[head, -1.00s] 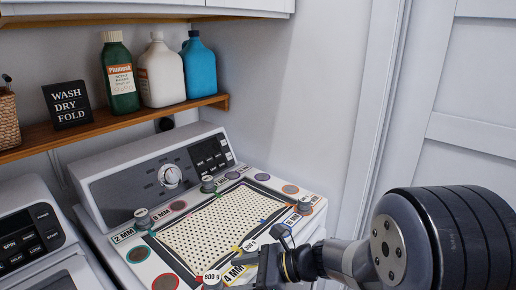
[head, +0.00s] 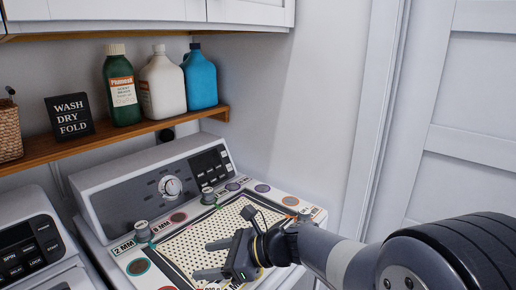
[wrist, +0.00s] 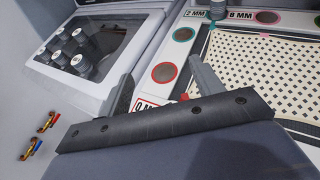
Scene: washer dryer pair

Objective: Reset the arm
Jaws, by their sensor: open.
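My gripper (head: 207,260) is in the lower middle of the head view, above the front left part of the perforated board (head: 185,247). Its two fingers are apart and point left, with nothing between them. My arm reaches in from the right and hides the front right of the board. In the wrist view my gripper (wrist: 163,78) is also open and empty. Its fingers show above the machine's left edge, near a red-ringed dark spot (wrist: 164,72).
The board lies on a white machine with a dial (head: 171,186). Small metal weights (head: 142,229) stand around its rim. A second machine (head: 27,248) is at left. Above, a wooden shelf (head: 160,125) holds bottles and a sign (head: 69,115). Small coloured items (wrist: 47,122) lie at left.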

